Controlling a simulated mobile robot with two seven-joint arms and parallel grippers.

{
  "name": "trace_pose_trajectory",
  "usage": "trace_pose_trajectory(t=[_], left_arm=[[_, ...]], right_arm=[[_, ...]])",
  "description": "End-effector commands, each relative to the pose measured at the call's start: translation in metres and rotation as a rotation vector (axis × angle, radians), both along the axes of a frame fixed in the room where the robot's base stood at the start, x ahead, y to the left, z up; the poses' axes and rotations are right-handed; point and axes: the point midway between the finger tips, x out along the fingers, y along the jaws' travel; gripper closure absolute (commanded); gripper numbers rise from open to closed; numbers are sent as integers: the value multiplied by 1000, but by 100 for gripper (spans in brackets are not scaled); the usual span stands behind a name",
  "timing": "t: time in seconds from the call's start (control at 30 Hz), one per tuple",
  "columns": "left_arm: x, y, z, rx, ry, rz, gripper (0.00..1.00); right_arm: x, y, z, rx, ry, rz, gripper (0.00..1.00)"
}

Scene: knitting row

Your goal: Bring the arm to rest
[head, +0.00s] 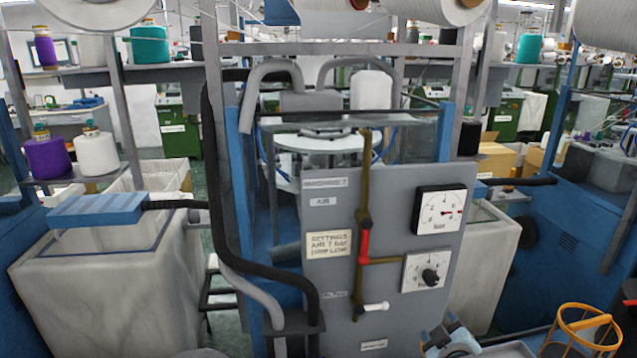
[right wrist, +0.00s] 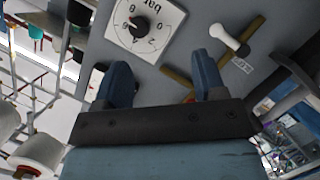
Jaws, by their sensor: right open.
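My right gripper (head: 448,338) shows at the bottom of the head view, low in front of the grey panel (head: 325,225). In the right wrist view its two blue fingers (right wrist: 163,82) are spread apart with nothing between them. Beyond them is the panel, with a dial with a black knob (right wrist: 140,25) and a white-handled valve (right wrist: 230,40). The head view also shows this dial (head: 426,271) and the white handle (head: 376,306), above and left of the gripper. My left gripper is not in view.
The panel carries a round-scale gauge (head: 440,210), a brass pipe with a red handle (head: 365,246) and a paper notice (head: 329,244). An orange wire basket (head: 583,330) stands at lower right. A pale fabric bin (head: 110,285) is at left. Yarn cones (head: 97,153) sit on shelves.

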Motion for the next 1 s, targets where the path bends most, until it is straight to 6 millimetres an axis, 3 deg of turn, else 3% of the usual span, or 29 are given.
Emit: trace_pose_trajectory(t=[0.03, 0.2, 0.4, 0.5, 0.67, 1.0], left_arm=[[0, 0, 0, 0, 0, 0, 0], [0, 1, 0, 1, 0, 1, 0], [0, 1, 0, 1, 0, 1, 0], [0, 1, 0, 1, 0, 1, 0], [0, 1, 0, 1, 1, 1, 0], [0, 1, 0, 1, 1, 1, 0]], right_arm=[[-22, 9, -27, 40, 33, 21, 36], [-113, 49, -105, 263, 139, 85, 36], [-220, 90, -161, 524, 264, 105, 36], [-255, 102, -173, 611, 306, 100, 36], [-278, 110, -180, 674, 334, 93, 36], [-278, 110, -180, 674, 334, 93, 36]])
